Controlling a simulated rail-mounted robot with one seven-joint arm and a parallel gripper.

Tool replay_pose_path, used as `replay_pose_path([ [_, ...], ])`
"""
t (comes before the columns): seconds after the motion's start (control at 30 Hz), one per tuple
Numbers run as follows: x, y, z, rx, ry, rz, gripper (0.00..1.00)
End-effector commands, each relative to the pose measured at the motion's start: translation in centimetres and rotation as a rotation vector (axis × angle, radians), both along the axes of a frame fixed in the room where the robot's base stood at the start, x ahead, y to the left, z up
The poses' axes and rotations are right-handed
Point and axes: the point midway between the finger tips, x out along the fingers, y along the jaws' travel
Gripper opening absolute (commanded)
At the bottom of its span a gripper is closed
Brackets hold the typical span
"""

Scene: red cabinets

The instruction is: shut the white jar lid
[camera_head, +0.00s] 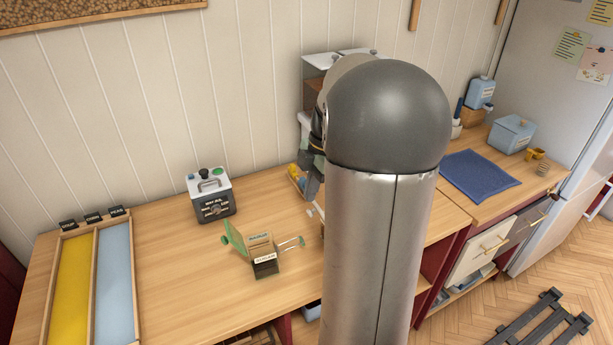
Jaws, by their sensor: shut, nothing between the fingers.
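I cannot tell which is the task's jar or whether either lid is fully down. My gripper (314,211) shows only in part at the left edge of my column, low over the table and in front of the jars. It is shut and holds nothing. Most of my arm and the jars' lower parts are hidden by the column.
A yellow-and-blue tray (97,285) lies far left. Right, a blue mat (480,175) and blue box (511,135) sit on the counter.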

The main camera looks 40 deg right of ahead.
Motion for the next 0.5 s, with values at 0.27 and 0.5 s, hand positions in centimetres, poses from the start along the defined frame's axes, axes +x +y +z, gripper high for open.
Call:
replay_pose_path([
  [0.27,0.0,0.1,-3.2,0.000,0.001,0.001,0.00],
  [0.5,0.0,0.1,-6.0,-0.001,0.001,0.000,0.00],
])
